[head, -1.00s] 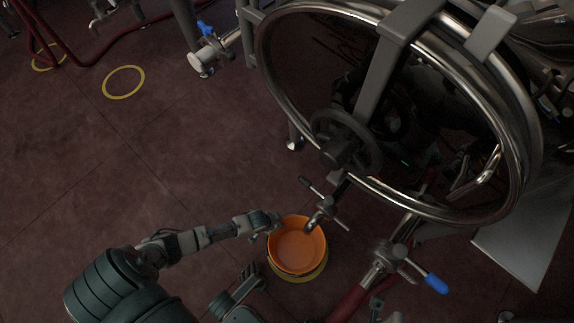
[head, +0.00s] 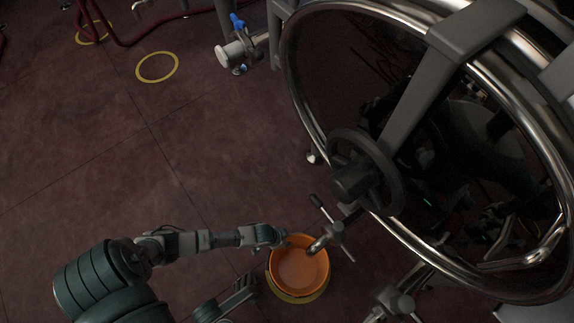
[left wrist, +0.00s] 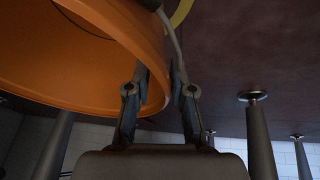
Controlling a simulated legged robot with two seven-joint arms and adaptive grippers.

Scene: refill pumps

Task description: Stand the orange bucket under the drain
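The orange bucket (head: 300,272) stands upright over a yellow floor ring (head: 298,298), which shows along its near side. The drain spout (head: 319,243) reaches over the bucket's far right rim, its mouth above the bucket's opening. My left gripper (head: 279,236) is at the bucket's far left rim. In the left wrist view my left gripper (left wrist: 160,75) has a finger on each side of the wall of the bucket (left wrist: 100,65) and looks closed on it; the exact contact is hard to see. My right gripper (head: 247,284) appears just left of the bucket, its fingers too dark to read.
A large round steel vessel (head: 310,125) with a black handwheel (head: 352,182) fills the right side. A T-handle valve (head: 325,220) stands by the spout. Another valve with a blue handle (head: 237,22) is at the top.

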